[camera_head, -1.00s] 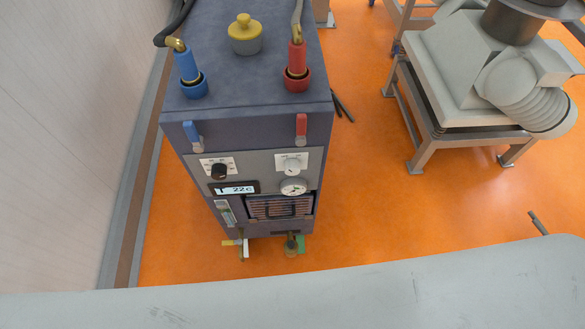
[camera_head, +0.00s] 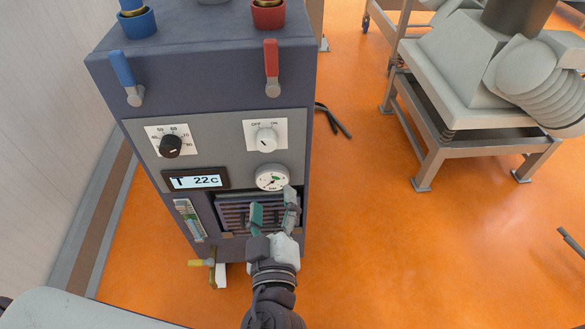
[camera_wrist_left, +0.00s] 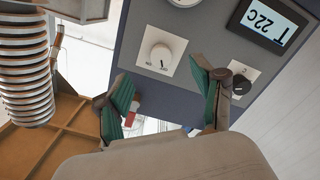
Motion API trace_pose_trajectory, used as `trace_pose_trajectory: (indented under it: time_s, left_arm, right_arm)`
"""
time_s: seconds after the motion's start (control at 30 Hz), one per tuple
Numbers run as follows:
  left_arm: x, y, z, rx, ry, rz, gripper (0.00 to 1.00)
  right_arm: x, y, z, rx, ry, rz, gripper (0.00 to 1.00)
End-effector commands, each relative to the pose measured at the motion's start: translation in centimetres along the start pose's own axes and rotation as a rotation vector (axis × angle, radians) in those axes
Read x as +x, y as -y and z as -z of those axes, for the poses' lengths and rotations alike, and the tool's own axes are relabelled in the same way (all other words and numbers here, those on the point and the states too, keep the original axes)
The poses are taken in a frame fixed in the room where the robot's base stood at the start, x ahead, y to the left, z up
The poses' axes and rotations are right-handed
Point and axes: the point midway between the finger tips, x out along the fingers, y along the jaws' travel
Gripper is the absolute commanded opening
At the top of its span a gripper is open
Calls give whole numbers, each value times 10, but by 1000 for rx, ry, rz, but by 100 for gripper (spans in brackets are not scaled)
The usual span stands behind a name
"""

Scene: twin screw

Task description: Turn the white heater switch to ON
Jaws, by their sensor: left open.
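The white heater switch (camera_head: 265,139) is a round knob on a white plate marked OFF at upper left and ON at upper right, on the front of the dark heater unit (camera_head: 200,78). I cannot tell which label its pointer faces. My left gripper (camera_head: 273,206) is open and empty, below the switch and in front of the gauge and grille area. In the left wrist view the white switch (camera_wrist_left: 160,55) shows upside down, beyond and between the open fingers (camera_wrist_left: 158,88), apart from them. My right gripper is not in view.
A black temperature knob (camera_head: 170,145) sits left of the switch, above a display (camera_head: 195,180) reading 22c. A round gauge (camera_head: 272,178) is just below the switch. Blue (camera_head: 122,70) and red (camera_head: 271,60) levers stick out above.

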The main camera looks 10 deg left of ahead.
Motion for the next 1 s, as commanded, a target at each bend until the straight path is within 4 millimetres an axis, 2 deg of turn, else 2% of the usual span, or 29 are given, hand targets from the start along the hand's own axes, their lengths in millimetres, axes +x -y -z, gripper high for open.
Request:
trace_pose_trajectory:
  time_s: [0.1, 0.23, 0.37, 0.7, 0.9, 1.0]
  left_arm:
    - [-4, -1, 18, -74, -53, -3, 68]
    - [6, -4, 24, -83, -60, -5, 68]
    - [29, -4, 26, -80, -62, -5, 68]
    - [100, -4, 29, -76, -59, -5, 68]
    - [125, -3, 29, -78, -56, -4, 68]
    - [131, -2, 29, -78, -55, -4, 68]
  right_arm:
    - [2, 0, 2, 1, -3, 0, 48]
    - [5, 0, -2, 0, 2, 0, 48]
    - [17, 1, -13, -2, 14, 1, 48]
    - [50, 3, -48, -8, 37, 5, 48]
    - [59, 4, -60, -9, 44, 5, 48]
    - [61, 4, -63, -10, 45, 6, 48]
